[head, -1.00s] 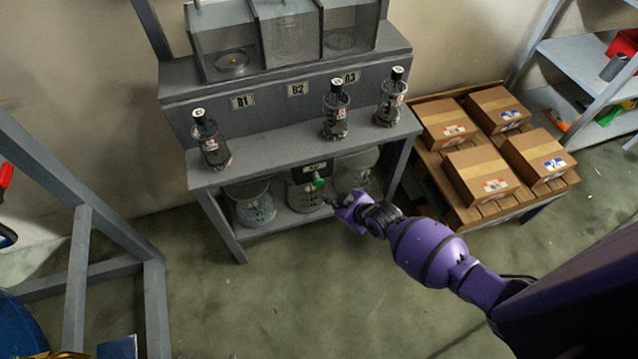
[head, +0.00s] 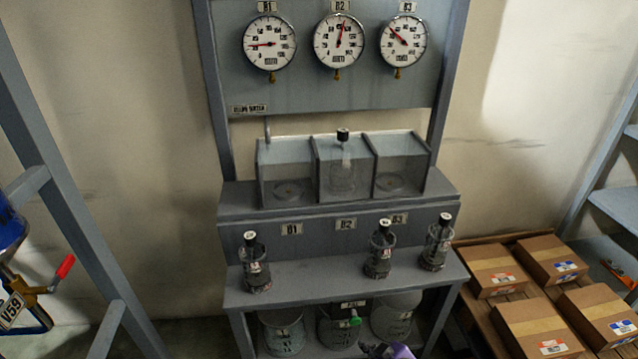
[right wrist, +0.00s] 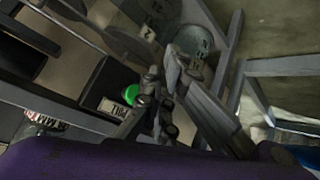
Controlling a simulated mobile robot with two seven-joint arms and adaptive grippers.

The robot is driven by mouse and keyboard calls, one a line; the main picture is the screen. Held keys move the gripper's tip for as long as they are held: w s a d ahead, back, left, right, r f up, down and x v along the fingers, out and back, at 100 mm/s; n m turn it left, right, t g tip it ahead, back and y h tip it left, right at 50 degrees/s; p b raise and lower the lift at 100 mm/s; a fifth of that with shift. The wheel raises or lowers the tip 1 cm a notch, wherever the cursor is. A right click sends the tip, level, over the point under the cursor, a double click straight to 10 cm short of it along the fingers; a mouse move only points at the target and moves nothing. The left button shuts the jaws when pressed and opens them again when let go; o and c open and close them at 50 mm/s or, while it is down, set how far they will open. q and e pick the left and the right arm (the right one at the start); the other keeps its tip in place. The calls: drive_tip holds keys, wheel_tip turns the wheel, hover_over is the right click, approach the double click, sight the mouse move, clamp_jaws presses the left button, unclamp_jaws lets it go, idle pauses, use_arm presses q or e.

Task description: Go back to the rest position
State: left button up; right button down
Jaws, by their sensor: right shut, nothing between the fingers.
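My right gripper (right wrist: 165,105) is shut and empty in the right wrist view. Its purple wrist (head: 400,351) just shows at the bottom edge of the head view, in front of the lower shelf. A green knob (head: 355,321) on a dark box labelled PULL (head: 338,330) is close by, up and left of the wrist. The knob also shows in the right wrist view (right wrist: 131,93), left of the fingers; I cannot tell how far apart they are. My left gripper is out of view.
The grey bench (head: 300,297) carries several stoppered flasks, with glass vessels on its lower shelf. Above are clear compartments (head: 285,170), the middle one holding a flask, and a gauge panel (head: 310,95). Cardboard boxes (head: 535,325) stand at right, a grey frame (head: 70,190) at left.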

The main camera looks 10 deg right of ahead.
drive_tip(key=s+a+r+m+t+p, duration=0.1)
drive_tip(key=s+a+r+m, duration=0.1)
drive_tip(key=s+a+r, duration=0.4)
use_arm(q)
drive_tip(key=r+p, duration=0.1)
drive_tip(key=p, duration=0.1)
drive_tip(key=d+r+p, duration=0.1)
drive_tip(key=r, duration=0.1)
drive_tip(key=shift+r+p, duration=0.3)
drive_tip(key=shift+p, duration=0.05)
use_arm(e)
drive_tip(key=s+d+r+m+h, duration=0.1)
drive_tip(key=s+d+r+m, duration=0.1)
drive_tip(key=s, duration=1.1)
drive_tip(key=s+d+r+m+g+h, duration=0.1)
drive_tip(key=s+d+r+m, duration=0.1)
drive_tip(key=s, duration=1.2)
drive_tip(key=shift+d+m+h, duration=0.4)
drive_tip(key=shift+d+m, duration=0.3)
drive_tip(key=shift+d, duration=0.45)
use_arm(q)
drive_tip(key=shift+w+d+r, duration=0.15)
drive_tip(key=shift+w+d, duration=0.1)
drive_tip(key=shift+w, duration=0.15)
